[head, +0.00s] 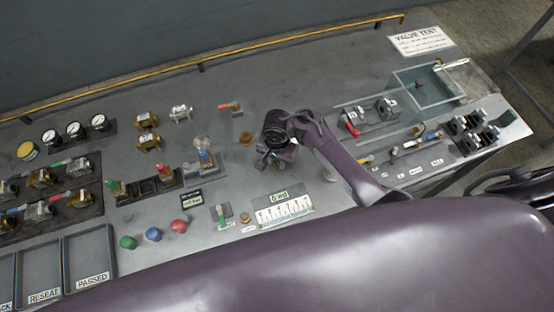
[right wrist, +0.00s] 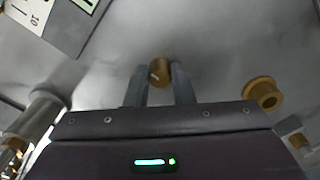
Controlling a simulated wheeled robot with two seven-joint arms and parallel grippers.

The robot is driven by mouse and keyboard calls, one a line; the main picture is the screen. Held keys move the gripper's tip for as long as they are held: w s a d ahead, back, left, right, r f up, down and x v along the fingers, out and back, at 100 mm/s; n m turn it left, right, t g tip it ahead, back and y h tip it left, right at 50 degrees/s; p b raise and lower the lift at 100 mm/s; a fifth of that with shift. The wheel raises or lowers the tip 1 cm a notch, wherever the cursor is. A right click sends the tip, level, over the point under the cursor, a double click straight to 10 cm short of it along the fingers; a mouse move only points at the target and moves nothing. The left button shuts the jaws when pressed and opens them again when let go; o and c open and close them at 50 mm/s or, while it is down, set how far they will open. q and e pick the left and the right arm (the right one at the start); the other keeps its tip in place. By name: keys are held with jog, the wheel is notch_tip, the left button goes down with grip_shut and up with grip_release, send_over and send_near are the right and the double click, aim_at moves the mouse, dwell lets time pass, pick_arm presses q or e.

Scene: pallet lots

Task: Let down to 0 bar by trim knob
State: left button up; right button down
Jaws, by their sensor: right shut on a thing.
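My right gripper (head: 272,152) reaches down to the bench top left of the glass tank. In the right wrist view its two dark fingers (right wrist: 160,85) stand on either side of a small brass knob (right wrist: 160,72), shut on it. In the head view the gripper hides this knob. A white scale plate with a green readout (head: 280,197) lies on the bench in front of the gripper. The readout seems to begin with 0, but the rest is too small to read surely. The plate's corner shows in the right wrist view (right wrist: 32,15). My left gripper is not in view.
A flanged brass fitting (right wrist: 263,93) stands close beside the gripper. A blue-and-brass valve (head: 204,153) in a stand is left of it. Red, blue and green buttons (head: 153,235) are front left. A glass tank (head: 425,90) is at right. Trays (head: 90,262) line the front left.

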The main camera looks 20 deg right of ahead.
aim_at(277, 162)
jog(key=shift+w+r+m, duration=0.15)
jog(key=shift+w+m, duration=0.05)
jog(key=shift+m, duration=0.1)
jog(key=c, duration=1.6)
grip_release()
jog(key=o, duration=0.3)
jog(key=shift+s, duration=0.1)
jog(key=shift+o, duration=0.2)
jog(key=shift+a+r, duration=0.1)
jog(key=shift+r, duration=0.15)
jog(key=r, duration=0.7)
jog(key=shift+d, duration=0.2)
